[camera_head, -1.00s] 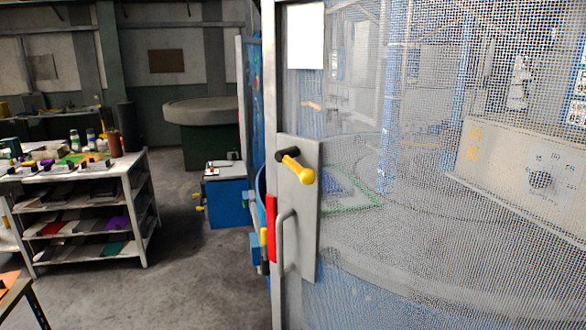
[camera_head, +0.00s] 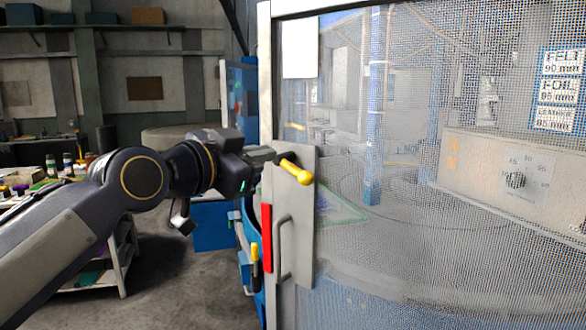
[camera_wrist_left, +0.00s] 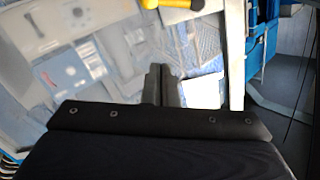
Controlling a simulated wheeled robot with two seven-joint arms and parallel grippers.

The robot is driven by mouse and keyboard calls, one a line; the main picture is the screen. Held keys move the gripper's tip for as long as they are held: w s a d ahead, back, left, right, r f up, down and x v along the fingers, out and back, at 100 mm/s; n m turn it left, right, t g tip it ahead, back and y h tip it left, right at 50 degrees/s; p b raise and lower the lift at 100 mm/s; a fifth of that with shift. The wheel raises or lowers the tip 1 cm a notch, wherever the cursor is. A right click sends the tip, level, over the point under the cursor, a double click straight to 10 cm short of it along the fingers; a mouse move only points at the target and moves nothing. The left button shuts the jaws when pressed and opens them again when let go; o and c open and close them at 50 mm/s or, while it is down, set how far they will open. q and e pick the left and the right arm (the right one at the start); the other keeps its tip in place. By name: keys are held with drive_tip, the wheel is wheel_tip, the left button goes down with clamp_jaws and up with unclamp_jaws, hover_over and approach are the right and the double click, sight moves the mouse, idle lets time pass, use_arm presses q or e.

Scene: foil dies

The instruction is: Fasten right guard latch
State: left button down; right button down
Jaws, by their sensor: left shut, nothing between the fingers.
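The guard latch is a yellow lever (camera_head: 297,172) on a grey plate (camera_head: 303,230) at the left edge of the mesh guard door (camera_head: 440,240). The lever slants down to the right from its dark pivot. My left gripper (camera_head: 268,156) is shut and empty, level with the pivot and just left of the lever; the head view does not settle whether they touch. In the left wrist view, the shut fingers (camera_wrist_left: 161,72) point toward the yellow lever (camera_wrist_left: 175,5) at the top edge, with a visible gap. My right gripper is not in view.
A grey pull handle (camera_head: 283,250) and a red strip (camera_head: 267,238) sit below the lever. A blue cabinet (camera_head: 212,226) stands behind my left arm. A shelf unit (camera_head: 122,262) is at the left, partly hidden by that arm.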

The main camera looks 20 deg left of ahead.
use_arm(q)
drive_tip(key=p, duration=0.4)
hover_over(292, 168)
drive_tip(key=s+d, duration=0.2)
drive_tip(key=s, duration=0.2)
drive_tip(key=shift+w+a+f+b, duration=0.25)
drive_tip(key=shift+f+b, duration=0.2)
drive_tip(key=shift+f, duration=0.25)
drive_tip(key=shift+w+a+f+b, duration=0.2)
drive_tip(key=shift+f+b, duration=0.3)
drive_tip(key=shift+f, duration=0.2)
drive_tip(key=shift+w+a+f+b, duration=0.15)
drive_tip(key=shift+w+f+b, duration=0.1)
drive_tip(key=shift+f+b, duration=0.35)
drive_tip(key=shift+f, duration=0.15)
drive_tip(key=shift+f+m+b, duration=0.2)
drive_tip(key=shift+m+b, duration=0.2)
drive_tip(key=shift+b, duration=0.05)
